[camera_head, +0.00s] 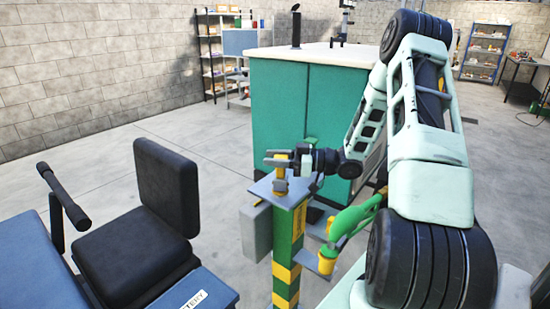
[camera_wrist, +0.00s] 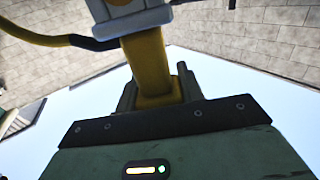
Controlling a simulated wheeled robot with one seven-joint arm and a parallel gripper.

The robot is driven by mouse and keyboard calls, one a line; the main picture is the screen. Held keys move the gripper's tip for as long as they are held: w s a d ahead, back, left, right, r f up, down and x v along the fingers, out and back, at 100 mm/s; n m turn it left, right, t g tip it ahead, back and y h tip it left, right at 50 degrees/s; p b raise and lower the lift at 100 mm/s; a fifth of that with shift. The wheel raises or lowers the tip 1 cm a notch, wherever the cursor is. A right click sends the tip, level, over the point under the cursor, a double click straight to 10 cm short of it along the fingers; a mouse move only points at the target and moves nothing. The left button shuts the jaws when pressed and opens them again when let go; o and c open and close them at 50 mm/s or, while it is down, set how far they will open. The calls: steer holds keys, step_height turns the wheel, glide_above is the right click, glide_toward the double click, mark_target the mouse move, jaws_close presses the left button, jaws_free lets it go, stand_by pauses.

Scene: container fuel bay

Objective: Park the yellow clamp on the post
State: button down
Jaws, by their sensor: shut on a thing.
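The yellow clamp (camera_head: 281,174) is upright between the jaws of my gripper (camera_head: 278,161), just above the top of the post (camera_head: 286,272). The post is green with yellow bands and has a grey top plate (camera_head: 262,190). In the wrist view the yellow clamp (camera_wrist: 148,62) runs between two dark fingers, with a pale grey block (camera_wrist: 128,18) at its far end. My gripper is shut on the clamp. I cannot tell whether the clamp touches or sits in the post's top; its lower end is partly hidden.
A green nozzle (camera_head: 354,218) and a yellow cup (camera_head: 327,260) are at the post's right. A grey box (camera_head: 256,231) is on its left. A green cabinet (camera_head: 290,105) stands behind. A black seat (camera_head: 130,240) is at left. A yellow and dark cable (camera_wrist: 55,40) shows in the wrist view.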

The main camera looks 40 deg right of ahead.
steer(key=c, duration=0.8)
jaws_free()
steer(key=b+v, duration=0.3)
steer(key=v, duration=1.4)
steer(key=shift+s+d, duration=0.15)
